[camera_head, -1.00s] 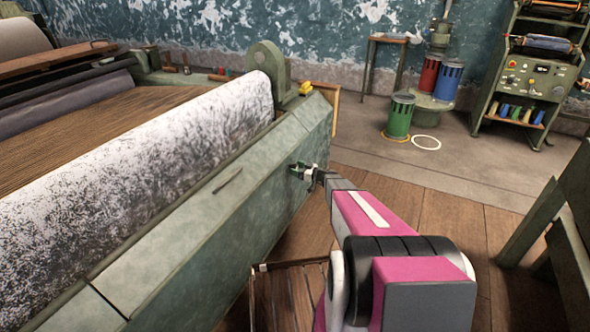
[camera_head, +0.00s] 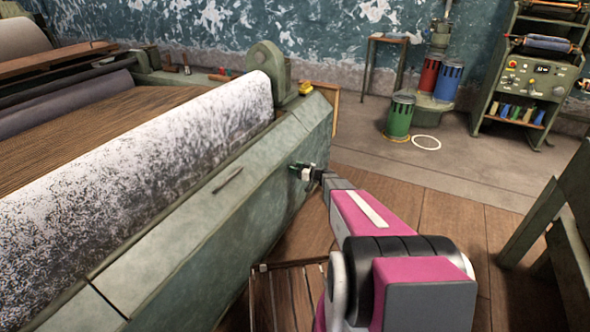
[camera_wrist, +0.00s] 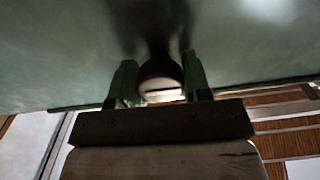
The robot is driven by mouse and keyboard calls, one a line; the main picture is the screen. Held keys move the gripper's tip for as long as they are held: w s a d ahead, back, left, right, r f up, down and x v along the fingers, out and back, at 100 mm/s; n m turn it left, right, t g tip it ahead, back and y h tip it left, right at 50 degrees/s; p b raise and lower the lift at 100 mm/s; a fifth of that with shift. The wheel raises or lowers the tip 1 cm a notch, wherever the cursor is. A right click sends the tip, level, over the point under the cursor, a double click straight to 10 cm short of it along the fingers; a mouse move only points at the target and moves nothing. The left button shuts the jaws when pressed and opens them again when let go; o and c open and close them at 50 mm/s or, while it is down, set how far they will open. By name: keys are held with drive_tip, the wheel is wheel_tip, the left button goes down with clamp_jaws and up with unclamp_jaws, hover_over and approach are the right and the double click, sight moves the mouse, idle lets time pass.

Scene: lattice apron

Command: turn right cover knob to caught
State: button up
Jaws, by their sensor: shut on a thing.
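The right cover knob shows in the wrist view as a dark round knob (camera_wrist: 160,78) with a pale lower face, against the green panel. My gripper (camera_wrist: 158,84) is shut on it, with one green finger on each side. In the head view my gripper (camera_head: 301,171) is at the right part of the long green front cover (camera_head: 225,215), and the knob is hidden there by the fingers. I cannot tell the knob's turned position from these frames.
A speckled white roller (camera_head: 170,140) lies behind the cover. A slatted wooden crate or rack (camera_head: 285,295) stands on the floor below my arm. A green frame (camera_head: 555,210) stands at the right. The wooden floor between is clear.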

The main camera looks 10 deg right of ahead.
drive_tip(key=m, duration=0.4)
drive_tip(key=shift+m, duration=0.3)
drive_tip(key=m, duration=0.9)
drive_tip(key=shift+s, duration=0.1)
drive_tip(key=shift+m, duration=1.9)
drive_tip(key=o, duration=0.9)
drive_tip(key=shift+r, duration=0.1)
drive_tip(key=v, duration=1)
drive_tip(key=shift+s+d, duration=0.25)
drive_tip(key=shift+d, duration=0.05)
